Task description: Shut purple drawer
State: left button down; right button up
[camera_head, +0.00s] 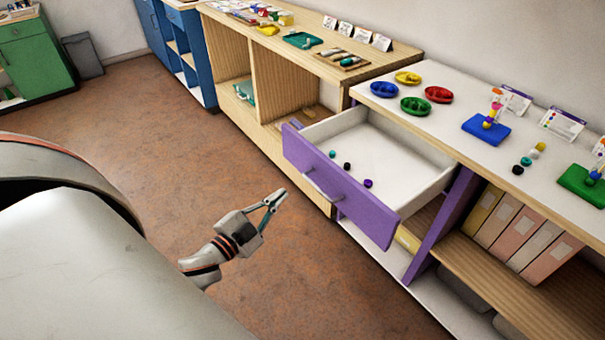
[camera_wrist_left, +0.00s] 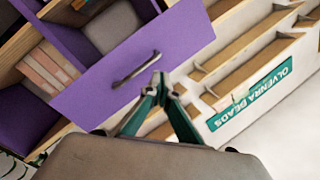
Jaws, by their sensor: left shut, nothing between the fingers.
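The purple drawer (camera_head: 338,187) is pulled out from the white-topped counter in the head view. Its white inside holds a few beads, among them a purple one (camera_head: 368,183) and a black one (camera_head: 347,166). A grey bar handle (camera_head: 322,186) sits on its purple front. My left gripper (camera_head: 280,196) is shut and empty, in front of the drawer front and left of the handle in the head view. In the left wrist view the fingertips (camera_wrist_left: 158,78) appear close to the handle (camera_wrist_left: 136,69); I cannot tell whether they touch. My right gripper is not in view.
The counter top (camera_head: 452,112) carries coloured dishes, a blue bead board (camera_head: 487,130) and a green one (camera_head: 583,186). Binders (camera_head: 520,235) stand on the shelf below. A wooden shelf unit (camera_head: 290,75) adjoins at the left. The brown floor before the drawer is clear.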

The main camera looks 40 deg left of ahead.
pick_arm(q)
jog(key=w+a+r+m+t+h+b, duration=0.1)
jog(key=a+m+h+b, duration=0.15)
jog(key=a+m, duration=0.25)
jog(key=m+g+h+b, duration=0.2)
jog(key=m+h+b, duration=0.15)
jog(key=m, duration=0.35)
send_near(304, 160)
jog(key=shift+y, duration=0.5)
jog(key=x, duration=0.2)
jog(key=b+x, duration=0.1)
jog(key=x, duration=0.3)
jog(key=shift+d+r, duration=0.1)
jog(key=shift+d, duration=0.2)
jog(key=shift+w+d, duration=0.1)
jog(key=shift+w, duration=0.2)
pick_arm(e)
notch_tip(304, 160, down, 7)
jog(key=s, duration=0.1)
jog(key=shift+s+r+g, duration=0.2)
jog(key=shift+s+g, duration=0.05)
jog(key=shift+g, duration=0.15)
pick_arm(q)
jog(key=shift+w+r, duration=0.1)
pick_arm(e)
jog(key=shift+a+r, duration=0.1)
